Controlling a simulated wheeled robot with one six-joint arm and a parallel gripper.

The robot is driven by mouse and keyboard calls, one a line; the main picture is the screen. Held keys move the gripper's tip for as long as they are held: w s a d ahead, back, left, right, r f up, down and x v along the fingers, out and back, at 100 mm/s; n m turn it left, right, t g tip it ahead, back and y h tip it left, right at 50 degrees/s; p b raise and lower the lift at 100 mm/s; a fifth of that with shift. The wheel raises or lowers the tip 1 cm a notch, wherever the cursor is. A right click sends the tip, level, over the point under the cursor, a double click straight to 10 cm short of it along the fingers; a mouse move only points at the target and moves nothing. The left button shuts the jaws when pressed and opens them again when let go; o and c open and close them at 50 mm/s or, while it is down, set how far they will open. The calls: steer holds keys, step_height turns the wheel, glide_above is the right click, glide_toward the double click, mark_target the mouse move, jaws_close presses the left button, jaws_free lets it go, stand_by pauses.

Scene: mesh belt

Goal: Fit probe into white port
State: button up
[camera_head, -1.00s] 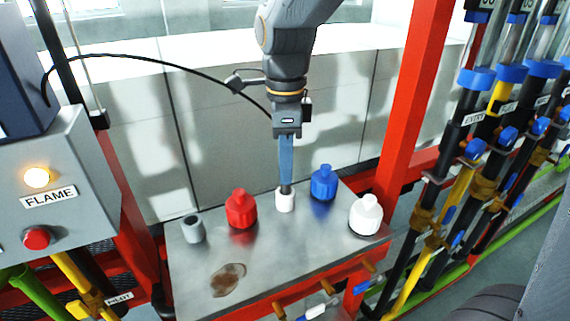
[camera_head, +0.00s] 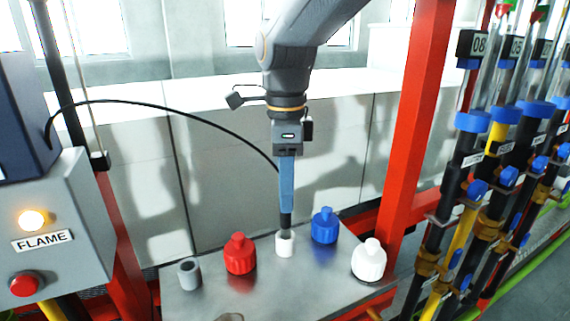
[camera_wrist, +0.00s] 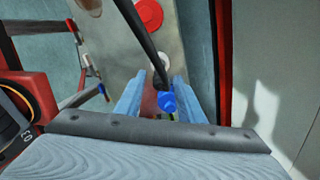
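The white port (camera_head: 285,245) is a short white cylinder standing on the metal tabletop, between the red and blue bottles. My gripper (camera_head: 286,216) points straight down above it with long blue fingers. It also shows in the wrist view (camera_wrist: 160,78). A dark tip hangs below the fingers at the port's mouth; I cannot tell whether it is inside. A black cable (camera_head: 185,112) runs from the box at left to my gripper.
A grey cylinder (camera_head: 189,273) and red bottle (camera_head: 240,256) stand left of the port. A blue bottle (camera_head: 324,227) and white bottle (camera_head: 369,262) stand right. A red post (camera_head: 411,130) rises behind at right. The flame control box (camera_head: 50,240) is at left.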

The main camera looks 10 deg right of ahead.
step_height(320, 180, up, 7)
steer(key=shift+r+b, duration=0.2)
steer(key=shift+b, duration=0.3)
steer(key=shift+a, duration=0.1)
